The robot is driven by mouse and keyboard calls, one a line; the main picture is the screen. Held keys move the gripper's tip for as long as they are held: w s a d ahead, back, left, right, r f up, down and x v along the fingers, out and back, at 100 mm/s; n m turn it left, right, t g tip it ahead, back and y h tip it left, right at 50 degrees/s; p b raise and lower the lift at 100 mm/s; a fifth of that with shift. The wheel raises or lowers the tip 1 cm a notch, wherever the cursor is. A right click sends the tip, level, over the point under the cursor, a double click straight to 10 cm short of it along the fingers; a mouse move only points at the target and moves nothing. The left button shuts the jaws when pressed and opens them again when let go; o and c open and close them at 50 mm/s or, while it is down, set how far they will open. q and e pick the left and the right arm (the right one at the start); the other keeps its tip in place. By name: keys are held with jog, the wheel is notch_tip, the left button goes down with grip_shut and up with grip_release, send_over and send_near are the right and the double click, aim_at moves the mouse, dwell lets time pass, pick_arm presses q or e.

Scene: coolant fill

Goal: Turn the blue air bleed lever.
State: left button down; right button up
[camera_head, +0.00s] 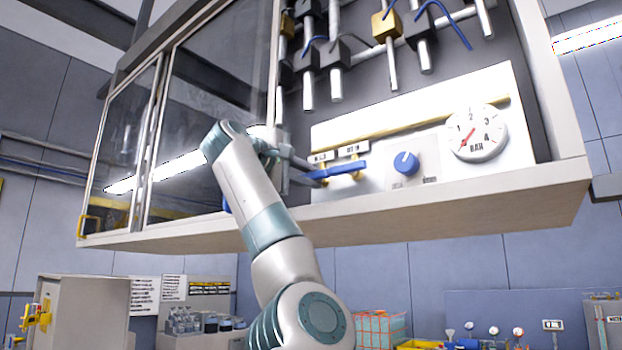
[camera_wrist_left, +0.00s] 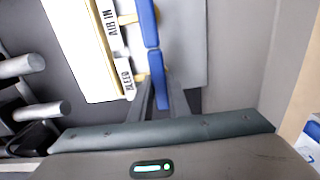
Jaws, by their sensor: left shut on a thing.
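The blue bleed lever (camera_head: 318,174) sits on the cabinet's lower panel, under the left of two small white labels. In the left wrist view the blue bleed lever (camera_wrist_left: 157,75) is beside the label BLEED, and its end lies between my fingers. My left gripper (camera_head: 303,170) reaches it from the left and is shut on it; the fingers also show in the left wrist view (camera_wrist_left: 161,98). A second blue lever (camera_head: 350,167), labelled AIR IN, lies in line just to the right; it also shows in the left wrist view (camera_wrist_left: 148,22). My right gripper is not in view.
A blue knob (camera_head: 406,163) and a pressure gauge (camera_head: 477,133) are right of the levers. The cabinet's lower ledge (camera_head: 420,205) runs below them. A glass door (camera_head: 215,90) stands at left. Valves and pipes (camera_head: 385,30) hang above.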

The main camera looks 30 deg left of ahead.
pick_arm(q)
jog(key=shift+n, duration=0.3)
jog(key=c, duration=1.7)
grip_release()
jog(key=shift+a, duration=0.1)
jog(key=shift+s, duration=0.1)
